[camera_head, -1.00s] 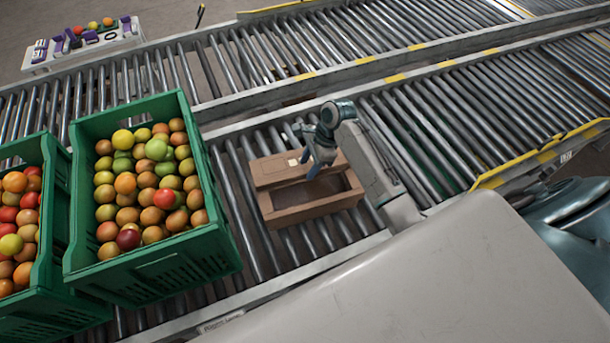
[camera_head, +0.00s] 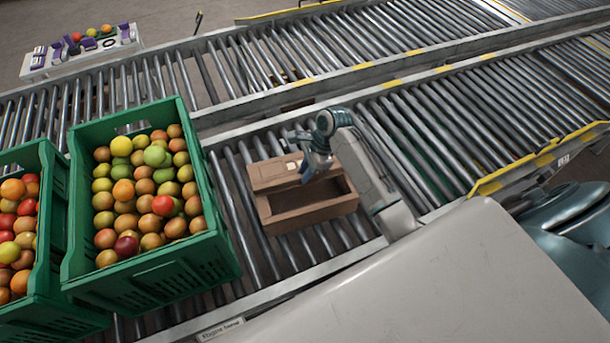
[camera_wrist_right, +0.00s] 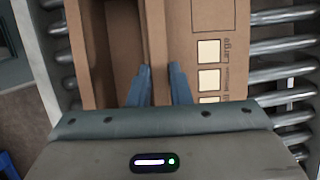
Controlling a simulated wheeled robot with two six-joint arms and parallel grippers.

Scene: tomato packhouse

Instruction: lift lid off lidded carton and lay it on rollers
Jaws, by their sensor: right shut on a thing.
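The brown carton (camera_head: 310,214) stands on the near roller conveyor, its front part open and its inside dark. The brown lid (camera_head: 267,174) is at the carton's far side, off the opening. Whether it rests on the carton's edge or on the rollers I cannot tell. My right gripper (camera_head: 308,178) is over the line between lid and opening. In the right wrist view, its blue fingers (camera_wrist_right: 160,82) are shut on the lid's edge; the printed lid (camera_wrist_right: 210,40) lies to the right and the carton's opening (camera_wrist_right: 122,45) to the left. My left gripper is not in view.
Green crates of tomatoes (camera_head: 207,180) stand left of the carton on the same conveyor. Bare rollers (camera_head: 440,130) run to the right. A second conveyor (camera_head: 270,60) lies behind, and a small table (camera_head: 83,55) with purple items is at the far left.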

